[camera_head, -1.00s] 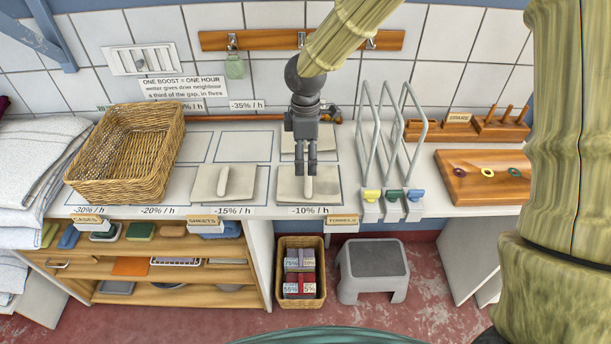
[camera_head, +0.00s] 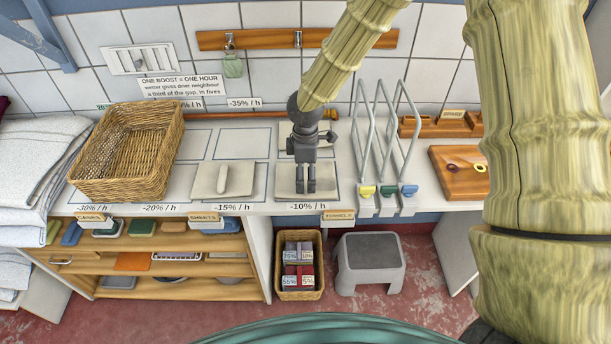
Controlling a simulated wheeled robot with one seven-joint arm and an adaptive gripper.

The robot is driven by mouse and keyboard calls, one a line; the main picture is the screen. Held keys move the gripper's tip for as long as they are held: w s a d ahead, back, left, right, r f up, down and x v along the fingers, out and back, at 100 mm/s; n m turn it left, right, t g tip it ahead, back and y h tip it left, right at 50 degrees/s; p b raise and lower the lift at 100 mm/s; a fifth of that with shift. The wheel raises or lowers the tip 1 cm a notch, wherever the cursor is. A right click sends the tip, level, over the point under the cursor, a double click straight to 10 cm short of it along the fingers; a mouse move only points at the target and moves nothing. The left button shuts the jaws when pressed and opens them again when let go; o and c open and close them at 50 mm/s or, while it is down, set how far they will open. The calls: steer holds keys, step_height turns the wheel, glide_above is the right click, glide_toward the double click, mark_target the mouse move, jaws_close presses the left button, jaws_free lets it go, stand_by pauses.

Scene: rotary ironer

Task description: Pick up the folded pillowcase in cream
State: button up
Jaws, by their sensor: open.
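I cannot clearly pick out a folded pillowcase in cream. Small folded-looking pieces in green, blue and brown lie on the wooden shelf unit (camera_head: 160,245) at lower left, partly hidden under the counter edge, around the "CASES" tag (camera_head: 91,217). My gripper (camera_head: 305,190) points down over a pale cream slab (camera_head: 325,193) above the "-10% / h" label. Its two fingers are slightly apart, with nothing seen held. The fingers cover the slab's middle, and I cannot tell whether they touch it. A similar cream slab with a raised handle (camera_head: 223,180) lies to the left.
A wicker basket (camera_head: 128,150) stands on the counter at left, beside stacked white linen (camera_head: 35,160). Upright metal loops (camera_head: 385,140) rise right of my gripper. A small basket of boxes (camera_head: 300,262) and a grey step stool (camera_head: 371,262) stand on the floor.

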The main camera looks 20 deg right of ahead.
mark_target(305, 175)
steer(key=shift+f, duration=0.6)
steer(key=c, duration=0.9)
steer(key=shift+r, duration=0.1)
steer(key=shift+c, duration=0.2)
steer(key=shift+r+b, duration=1.25)
steer(key=shift+r, duration=3.7)
